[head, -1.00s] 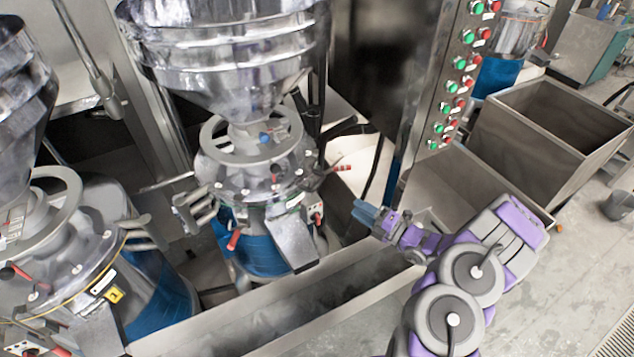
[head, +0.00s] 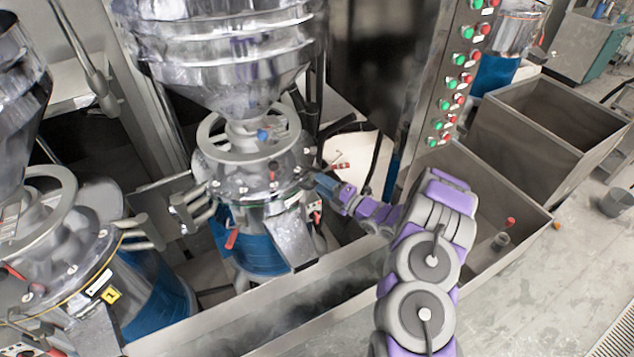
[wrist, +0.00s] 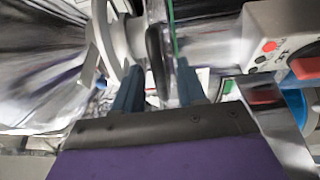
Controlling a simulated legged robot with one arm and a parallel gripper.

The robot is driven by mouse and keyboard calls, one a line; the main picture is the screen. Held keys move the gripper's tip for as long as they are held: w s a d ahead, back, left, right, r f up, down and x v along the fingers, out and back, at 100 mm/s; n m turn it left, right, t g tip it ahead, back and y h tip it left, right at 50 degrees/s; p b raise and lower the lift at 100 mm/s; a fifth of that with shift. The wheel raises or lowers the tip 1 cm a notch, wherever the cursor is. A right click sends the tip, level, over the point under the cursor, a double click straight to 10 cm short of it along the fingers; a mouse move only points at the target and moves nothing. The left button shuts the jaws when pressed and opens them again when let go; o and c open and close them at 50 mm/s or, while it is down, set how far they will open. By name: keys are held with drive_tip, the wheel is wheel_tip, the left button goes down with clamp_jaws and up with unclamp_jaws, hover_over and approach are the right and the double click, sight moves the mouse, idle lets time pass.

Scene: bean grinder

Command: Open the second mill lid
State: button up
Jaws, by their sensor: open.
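The middle mill (head: 232,186) stands under a large steel hopper (head: 222,60). It has a grey handwheel (head: 205,140), a blue lower body (head: 262,258) and a slanted metal chute (head: 292,243) in front. I cannot tell for certain which part is its lid. My gripper (head: 314,180) is at the mill's right side, close to its rim. In the wrist view its two blue fingers (wrist: 156,85) are apart. A dark rounded part (wrist: 156,60) shows between or just beyond them; contact cannot be told. A control box with a red button (wrist: 305,67) is at the right there.
Another mill (head: 75,250) stands at the left. A long metal trough (head: 300,315) runs along the front. A button panel (head: 455,90) rises right of the middle mill. Open steel bins (head: 560,110) stand at the right. The floor (head: 560,290) at lower right is clear.

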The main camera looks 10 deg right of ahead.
drive_tip(key=shift+x, duration=1.3)
drive_tip(key=shift+d, duration=0.1)
drive_tip(key=shift+c, duration=0.2)
clamp_jaws()
